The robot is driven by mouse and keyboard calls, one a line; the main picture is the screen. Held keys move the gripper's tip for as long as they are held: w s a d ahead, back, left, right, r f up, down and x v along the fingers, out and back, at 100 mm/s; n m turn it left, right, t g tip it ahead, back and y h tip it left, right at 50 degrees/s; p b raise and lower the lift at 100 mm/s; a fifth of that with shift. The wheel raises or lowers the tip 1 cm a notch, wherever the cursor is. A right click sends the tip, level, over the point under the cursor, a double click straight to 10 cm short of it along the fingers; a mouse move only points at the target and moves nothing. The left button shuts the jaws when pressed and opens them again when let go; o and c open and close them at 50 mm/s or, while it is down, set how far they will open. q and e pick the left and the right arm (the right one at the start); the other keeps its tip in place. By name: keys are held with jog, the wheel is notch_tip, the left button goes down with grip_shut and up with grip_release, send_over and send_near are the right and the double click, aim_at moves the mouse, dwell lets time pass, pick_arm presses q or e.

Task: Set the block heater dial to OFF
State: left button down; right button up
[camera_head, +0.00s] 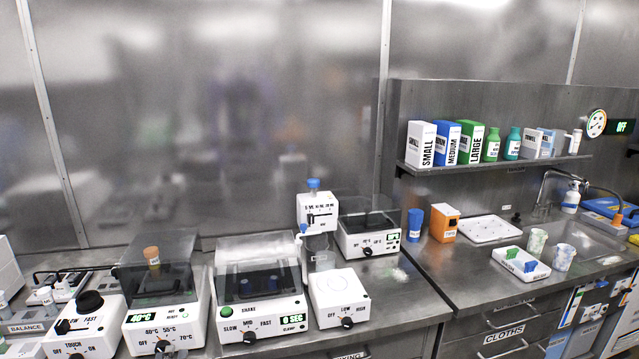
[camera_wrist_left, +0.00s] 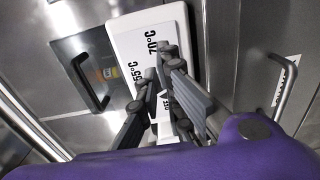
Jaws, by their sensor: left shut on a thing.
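The block heater (camera_head: 190,318) is a white box with a dark clear lid, standing on the left bench in the head view. Its green display (camera_head: 140,317) reads 40°C. Its black dial (camera_head: 163,347) is at the bottom of the front face, near the 40°C, 55°C, 70°C and OFF marks. I cannot read the dial's setting. My right gripper is in neither view.
An orange-capped tube (camera_head: 152,256) stands under the heater lid. A touch mixer (camera_head: 88,325) is close on the left and a shaker (camera_head: 262,312) close on the right.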

pick_arm(q)
jog(key=r, duration=0.1)
jog(key=w+r, duration=0.1)
jog(key=shift+r, duration=0.3)
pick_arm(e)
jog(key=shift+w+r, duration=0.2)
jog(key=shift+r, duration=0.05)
pick_arm(q)
jog(key=shift+s+d, duration=0.25)
jog(key=s, duration=0.1)
jog(key=s+d+f, duration=0.1)
jog(key=s, duration=0.1)
jog(key=s+p, duration=0.1)
jog(key=s, duration=0.1)
jog(key=shift+s+d+f, duration=0.15)
jog(key=shift+d+f, duration=0.1)
jog(key=shift+d, duration=0.1)
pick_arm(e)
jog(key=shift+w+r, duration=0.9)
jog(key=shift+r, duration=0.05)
